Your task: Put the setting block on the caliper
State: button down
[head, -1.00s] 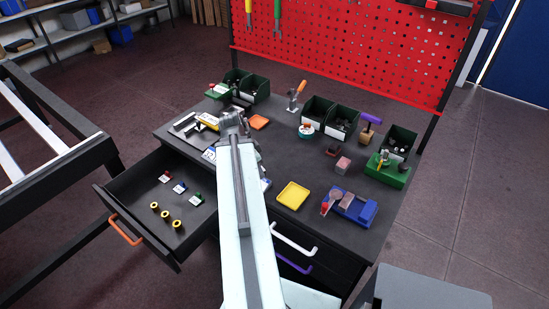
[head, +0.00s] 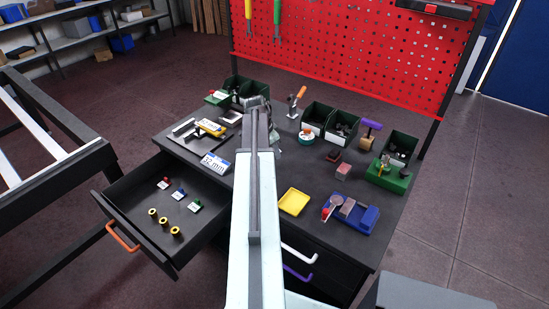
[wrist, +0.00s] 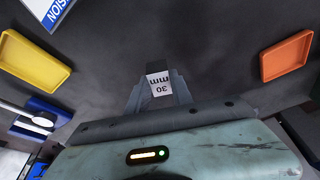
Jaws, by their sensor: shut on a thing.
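In the wrist view, my gripper (wrist: 157,92) is shut on the setting block (wrist: 159,84), a small grey piece with a white label reading "30 mm". The block is above the dark table top. In the head view, my own arm hides the block and most of the gripper.
A yellow tray (head: 293,202) and an orange tray (wrist: 286,57) lie on the table. A white-and-blue card (head: 217,163) stands near the front left edge. Green bins (head: 315,118) line the back. An open drawer (head: 160,210) juts out at front left.

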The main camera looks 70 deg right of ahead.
notch_tip(320, 180, down, 4)
jog(key=shift+r+b, duration=0.2)
jog(key=shift+b, duration=0.9)
jog(key=shift+r, duration=0.25)
jog(key=shift+f, duration=0.2)
jog(key=c, duration=1.1)
grip_release()
jog(key=shift+a, duration=0.1)
jog(key=shift+r, duration=0.1)
jog(key=p+v, duration=1.2)
jog(key=shift+r, duration=0.1)
